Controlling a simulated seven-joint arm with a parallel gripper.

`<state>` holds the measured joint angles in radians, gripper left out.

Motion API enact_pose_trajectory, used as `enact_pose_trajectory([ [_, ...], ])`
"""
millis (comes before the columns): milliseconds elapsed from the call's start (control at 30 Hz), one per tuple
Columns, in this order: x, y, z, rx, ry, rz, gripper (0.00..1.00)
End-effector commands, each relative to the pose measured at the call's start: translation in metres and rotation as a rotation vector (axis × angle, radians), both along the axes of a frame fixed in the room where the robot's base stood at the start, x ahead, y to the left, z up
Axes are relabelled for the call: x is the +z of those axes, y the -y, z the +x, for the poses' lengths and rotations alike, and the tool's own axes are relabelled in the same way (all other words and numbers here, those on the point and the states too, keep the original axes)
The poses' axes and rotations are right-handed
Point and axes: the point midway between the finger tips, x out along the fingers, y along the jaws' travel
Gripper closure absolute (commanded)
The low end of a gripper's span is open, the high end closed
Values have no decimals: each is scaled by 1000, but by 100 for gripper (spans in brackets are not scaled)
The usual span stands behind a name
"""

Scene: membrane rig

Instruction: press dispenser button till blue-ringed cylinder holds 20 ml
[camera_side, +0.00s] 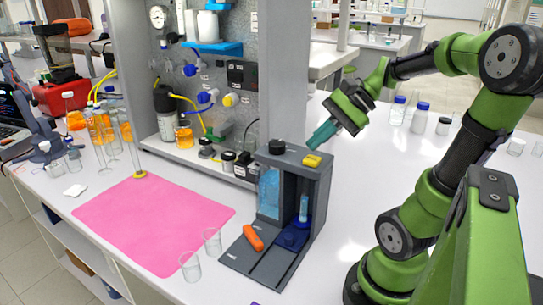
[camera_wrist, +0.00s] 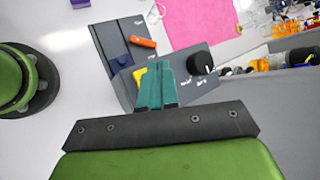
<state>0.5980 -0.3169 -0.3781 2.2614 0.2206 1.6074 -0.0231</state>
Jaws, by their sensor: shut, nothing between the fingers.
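The grey dispenser (camera_side: 290,165) stands on the white bench with a clear tank of blue liquid (camera_side: 269,192). Its yellow button (camera_side: 312,160) is on top at the right; it also shows in the wrist view (camera_wrist: 139,76), partly covered by my fingers. The blue-ringed cylinder (camera_side: 304,207) stands upright in the dispenser's bay on a blue base (camera_side: 292,238). Its liquid level is too small to read. My gripper (camera_side: 312,144) has teal fingers, shut and empty, just above the dispenser's top near the button. It shows in the wrist view too (camera_wrist: 159,66). I cannot see contact.
An orange piece (camera_side: 253,237) lies on the dispenser's front plate. Two clear beakers (camera_side: 190,267) stand in front, by the pink mat (camera_side: 150,222). A grey panel rig (camera_side: 215,85) rises behind.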

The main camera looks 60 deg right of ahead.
Motion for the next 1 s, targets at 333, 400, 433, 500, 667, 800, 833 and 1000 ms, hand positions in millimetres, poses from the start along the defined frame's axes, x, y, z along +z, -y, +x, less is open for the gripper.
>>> enact_pose_trajectory([
  [333, 35, 0, 0, 1, 2, -2, 100],
  [400, 40, 0, 0, 1, 2, -1, 100],
  [433, 41, 0, 0, 0, 2, -2, 100],
  [500, 44, 0, 0, 1, 2, -1, 100],
  [667, 44, 0, 0, 0, 1, 0, 100],
  [800, 44, 0, 0, 0, 1, 0, 100],
  [833, 44, 0, 0, 0, 1, 0, 100],
  [1000, 44, 0, 0, 1, 0, -1, 100],
])
